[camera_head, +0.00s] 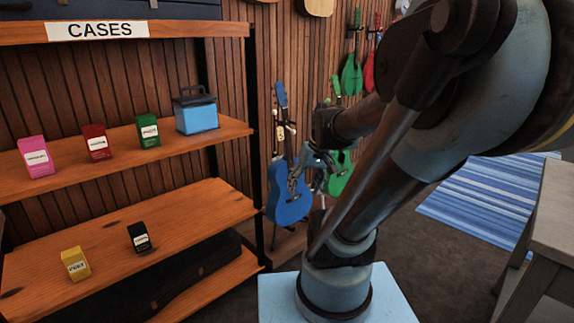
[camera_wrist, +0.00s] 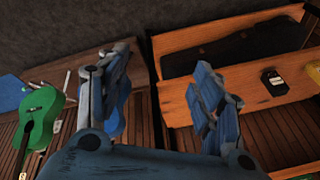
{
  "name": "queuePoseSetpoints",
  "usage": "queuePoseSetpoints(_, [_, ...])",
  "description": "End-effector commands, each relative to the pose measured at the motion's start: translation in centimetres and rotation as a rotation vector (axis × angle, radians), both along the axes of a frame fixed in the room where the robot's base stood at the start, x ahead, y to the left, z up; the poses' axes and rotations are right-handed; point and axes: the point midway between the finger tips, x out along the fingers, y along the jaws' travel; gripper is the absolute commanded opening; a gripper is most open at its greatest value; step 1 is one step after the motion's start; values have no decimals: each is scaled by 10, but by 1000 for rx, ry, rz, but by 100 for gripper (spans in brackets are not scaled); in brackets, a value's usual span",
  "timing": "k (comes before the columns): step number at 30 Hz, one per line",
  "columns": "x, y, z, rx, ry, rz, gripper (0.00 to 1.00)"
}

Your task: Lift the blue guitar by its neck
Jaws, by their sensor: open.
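The blue guitar (camera_head: 289,203) stands upright in the head view, between the shelf unit and my arm, with its neck and headstock pointing up. My gripper (camera_head: 298,168) is open in front of its upper body and the base of its neck, partly covering it there. In the wrist view my gripper (camera_wrist: 163,70) has its two fingers spread with nothing held between them. A strip of the blue guitar (camera_wrist: 118,108) shows there behind the left finger, which hides much of it. I cannot tell whether a finger touches the guitar.
A green guitar (camera_head: 339,177) stands close on the right, partly behind my arm; it also shows in the wrist view (camera_wrist: 40,118). The wooden shelf unit (camera_head: 110,222) is close on the left, holding small boxes and a blue case (camera_head: 197,117). A grey table (camera_head: 553,215) stands at right.

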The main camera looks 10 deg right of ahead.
Motion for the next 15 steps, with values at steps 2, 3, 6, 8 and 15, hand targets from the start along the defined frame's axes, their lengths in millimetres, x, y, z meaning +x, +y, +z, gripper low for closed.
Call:
queuePoseSetpoints(2, [22, 5, 8, 34, -16, 25, 60])
queuePoseSetpoints(3, [32, 7, 12, 52, -25, 38, 60])
queuePoseSetpoints(6, [59, 12, 19, 94, -51, 72, 60])
queuePoseSetpoints(8, [76, 15, 24, 119, -68, 93, 60])
queuePoseSetpoints(15, [144, 20, 36, 215, -150, 167, 60])
